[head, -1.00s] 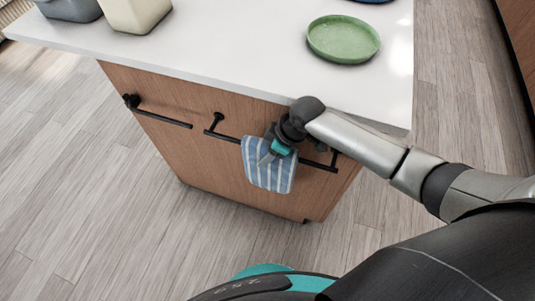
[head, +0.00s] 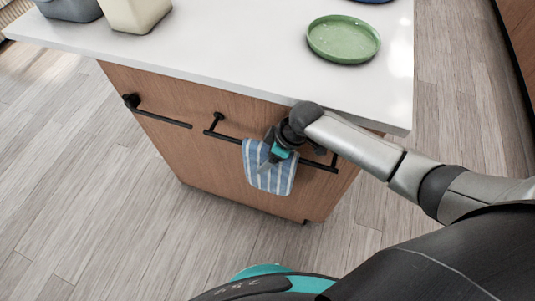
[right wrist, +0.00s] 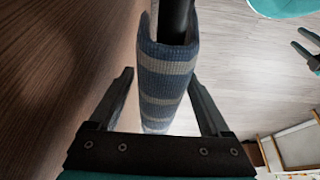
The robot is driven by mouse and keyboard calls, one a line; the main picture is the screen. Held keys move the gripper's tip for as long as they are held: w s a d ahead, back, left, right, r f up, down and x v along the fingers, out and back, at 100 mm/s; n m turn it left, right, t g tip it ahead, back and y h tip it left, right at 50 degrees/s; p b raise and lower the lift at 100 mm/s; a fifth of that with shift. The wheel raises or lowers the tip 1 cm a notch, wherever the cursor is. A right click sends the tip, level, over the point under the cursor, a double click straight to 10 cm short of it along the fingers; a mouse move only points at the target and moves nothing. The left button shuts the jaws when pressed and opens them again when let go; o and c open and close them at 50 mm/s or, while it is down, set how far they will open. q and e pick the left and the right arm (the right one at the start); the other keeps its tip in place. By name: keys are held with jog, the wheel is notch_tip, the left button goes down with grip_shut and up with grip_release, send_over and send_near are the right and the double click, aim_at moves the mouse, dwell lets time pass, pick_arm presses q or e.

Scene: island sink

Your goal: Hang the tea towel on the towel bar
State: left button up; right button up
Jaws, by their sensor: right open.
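The blue and white striped tea towel (head: 270,180) hangs folded over the black towel bar (head: 222,136) on the island's wooden side. My right gripper (head: 267,163) is at the towel's upper part, in front of it. In the right wrist view, the open fingers of the right gripper (right wrist: 160,80) stand on either side of the towel (right wrist: 165,75), with gaps visible. The bar (right wrist: 175,18) runs inside the towel's fold there. My left gripper is not seen in the head view.
A second black bar (head: 160,117) is on the panel to the left. The white countertop (head: 230,50) overhangs above, with a green plate (head: 343,40) and a cream container (head: 136,14) on it. The wooden floor (head: 90,200) in front is clear.

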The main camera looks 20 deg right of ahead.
aim_at(319, 165)
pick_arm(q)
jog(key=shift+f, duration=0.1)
pick_arm(e)
jog(key=v, duration=0.3)
jog(key=shift+w+r, duration=0.1)
jog(key=shift+s+d+r+p, duration=0.2)
jog(key=shift+s+d+p, duration=0.3)
jog(key=shift+d, duration=0.1)
jog(key=s+d, duration=0.1)
jog(key=d, duration=0.1)
jog(key=s+d, duration=0.2)
jog(key=d, duration=0.1)
jog(key=s+d+p, duration=0.1)
jog(key=s+d, duration=0.1)
jog(key=shift+s+d+f, duration=0.1)
jog(key=shift+s+d, duration=0.05)
jog(key=shift+d, duration=0.2)
jog(key=shift+s+d, duration=0.3)
jog(key=shift+d, duration=0.2)
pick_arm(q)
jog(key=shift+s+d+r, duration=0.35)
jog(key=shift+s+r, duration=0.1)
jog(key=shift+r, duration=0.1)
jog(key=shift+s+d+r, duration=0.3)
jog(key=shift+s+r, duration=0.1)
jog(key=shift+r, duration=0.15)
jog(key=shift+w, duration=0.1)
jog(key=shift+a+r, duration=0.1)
